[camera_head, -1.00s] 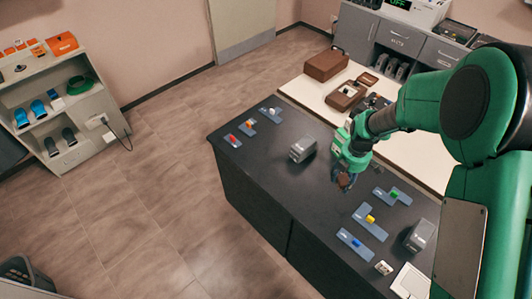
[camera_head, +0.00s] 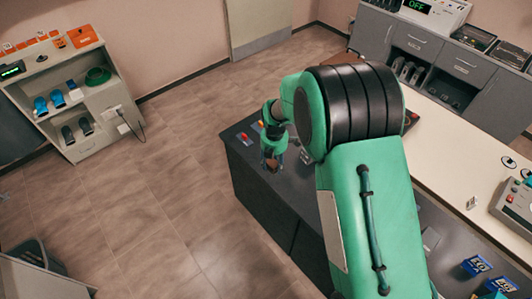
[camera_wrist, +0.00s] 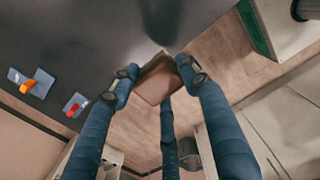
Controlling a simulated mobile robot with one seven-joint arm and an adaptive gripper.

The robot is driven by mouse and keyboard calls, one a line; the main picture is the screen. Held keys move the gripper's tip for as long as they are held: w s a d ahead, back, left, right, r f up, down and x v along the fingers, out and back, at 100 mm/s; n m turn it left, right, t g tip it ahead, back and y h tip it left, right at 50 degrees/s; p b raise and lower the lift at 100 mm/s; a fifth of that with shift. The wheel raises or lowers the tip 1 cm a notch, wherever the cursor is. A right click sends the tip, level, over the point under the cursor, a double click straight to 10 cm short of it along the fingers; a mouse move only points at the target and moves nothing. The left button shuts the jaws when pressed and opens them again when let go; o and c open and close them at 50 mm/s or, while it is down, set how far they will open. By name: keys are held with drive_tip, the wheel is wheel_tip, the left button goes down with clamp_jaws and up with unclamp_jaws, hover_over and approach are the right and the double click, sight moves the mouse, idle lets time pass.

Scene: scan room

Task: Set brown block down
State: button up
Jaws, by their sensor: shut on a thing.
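My gripper (camera_head: 271,163) is over the far-left end of the dark table (camera_head: 241,170) in the head view. In the wrist view, the blue fingers of my gripper (camera_wrist: 156,74) are shut on the brown block (camera_wrist: 154,86). The block appears tilted and overlaps the line between the dark tabletop (camera_wrist: 95,32) and the floor. The block is a small brown patch in the head view (camera_head: 272,168). I cannot tell the gap between the block and the tabletop.
A blue-grey plate with an orange piece (camera_wrist: 28,86) and one with a red piece (camera_wrist: 73,109) lie near the table edge. A grey device (camera_head: 306,157) stands right of my gripper, partly hidden by my arm. A shelf (camera_head: 93,148) stands against the left wall.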

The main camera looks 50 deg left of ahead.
drive_tip(key=shift+s+a+f, duration=0.1)
drive_tip(key=shift+f, duration=2.4)
drive_tip(key=shift+w+a+f, duration=0.25)
drive_tip(key=shift+w+a, duration=1.15)
drive_tip(key=shift+a, duration=0.85)
drive_tip(key=shift+w+a+f, duration=0.25)
drive_tip(key=shift+w+a, duration=1.15)
drive_tip(key=shift+a, duration=0.9)
drive_tip(key=shift+w+a+f, duration=0.25)
drive_tip(key=shift+w+a, duration=1.15)
drive_tip(key=shift+a, duration=0.85)
drive_tip(key=shift+f, duration=0.1)
drive_tip(key=shift+f, duration=1.65)
drive_tip(key=shift+f, duration=0.1)
